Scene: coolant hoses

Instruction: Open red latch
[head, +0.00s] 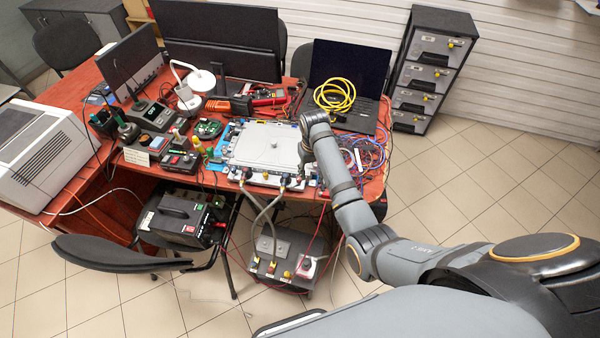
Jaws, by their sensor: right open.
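A light grey unit with a flat white top plate (265,146) sits on the red-brown table (80,190). Two grey hoses (262,215) run from fittings on its front edge down to a grey box (278,262) under the table. Small colored parts line that front edge; I cannot tell which one is the red latch. My right arm comes in from the right, and my right gripper (303,160) is at the unit's right edge. It is open, but its fingers are small and partly hidden. I cannot tell whether it touches anything. My left gripper is not in view.
A laptop (345,75) with a coiled yellow cable (335,95) stands behind my right wrist. Blue and red wires (366,155) lie right of the unit. Monitors (225,40) and tools crowd the table's back and left. A black chair (120,253) stands in front.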

